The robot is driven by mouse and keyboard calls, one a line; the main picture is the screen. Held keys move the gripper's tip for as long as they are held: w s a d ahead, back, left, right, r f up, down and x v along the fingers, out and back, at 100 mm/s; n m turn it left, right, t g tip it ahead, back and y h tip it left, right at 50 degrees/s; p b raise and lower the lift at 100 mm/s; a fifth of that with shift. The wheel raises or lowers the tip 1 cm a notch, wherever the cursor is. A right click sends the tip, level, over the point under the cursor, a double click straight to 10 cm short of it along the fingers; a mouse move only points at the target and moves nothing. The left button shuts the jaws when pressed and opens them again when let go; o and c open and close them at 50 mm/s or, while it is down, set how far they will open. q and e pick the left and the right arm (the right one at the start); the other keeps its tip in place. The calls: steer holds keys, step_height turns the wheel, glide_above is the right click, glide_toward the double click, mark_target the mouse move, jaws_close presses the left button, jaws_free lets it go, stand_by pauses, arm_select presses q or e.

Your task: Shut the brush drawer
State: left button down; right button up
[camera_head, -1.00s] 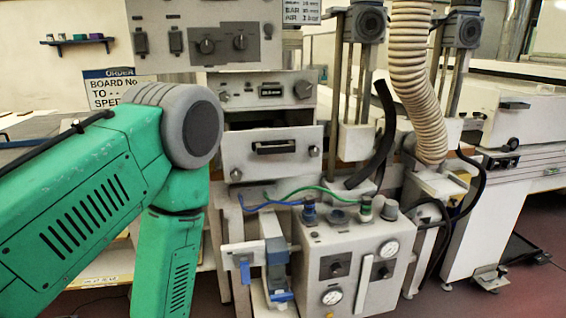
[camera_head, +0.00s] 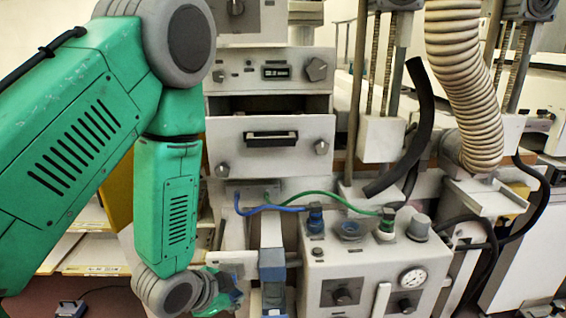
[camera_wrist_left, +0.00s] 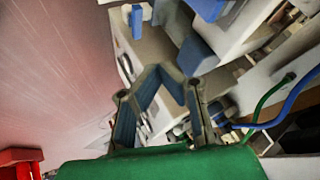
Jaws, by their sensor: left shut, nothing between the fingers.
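The drawer (camera_head: 225,155) has a pale front with a black handle (camera_head: 271,139) and a round knob at each side. It stands out from the cabinet, with a dark gap above its front, so it is open. My left gripper (camera_head: 232,292) is low in the head view, below and to the left of the drawer front and apart from it. It is partly hidden by my wrist. In the left wrist view, the gripper's fingers (camera_wrist_left: 160,72) come together at their tips, with nothing held. My right gripper is in neither view.
A grey box (camera_head: 345,262) with gauges, knobs and blue and green hoses stands below the drawer. A blue clamp-like part (camera_head: 272,265) is beside my gripper. A ribbed hose (camera_head: 465,85) and a black hose (camera_head: 408,135) hang at right.

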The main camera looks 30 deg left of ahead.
arm_select(q)
steer(key=w+a+r+m+t+h+b, duration=0.1)
steer(key=w+a+r+m+t+b, duration=0.1)
steer(key=w+r+m+t+b, duration=0.45)
steer(key=m+t+h+b, duration=0.1)
steer(key=m+t+h, duration=0.15)
steer(key=m, duration=0.35)
glide_toward(271, 156)
steer(key=d, duration=0.3)
steer(key=shift+n+y, duration=0.25)
steer(key=x, duration=0.4)
steer(key=b+x, duration=0.1)
steer(key=x, duration=0.4)
steer(key=shift+a+f, duration=0.2)
steer(key=shift+a, duration=0.05)
steer(key=w, duration=0.1)
steer(key=w+a, duration=0.1)
steer(key=shift+w+a+b, duration=0.25)
steer(key=shift+w+b, duration=0.05)
steer(key=shift+b, duration=0.1)
steer(key=shift+w+a, duration=0.3)
steer(key=shift+a, duration=0.1)
steer(key=shift+w, duration=0.1)
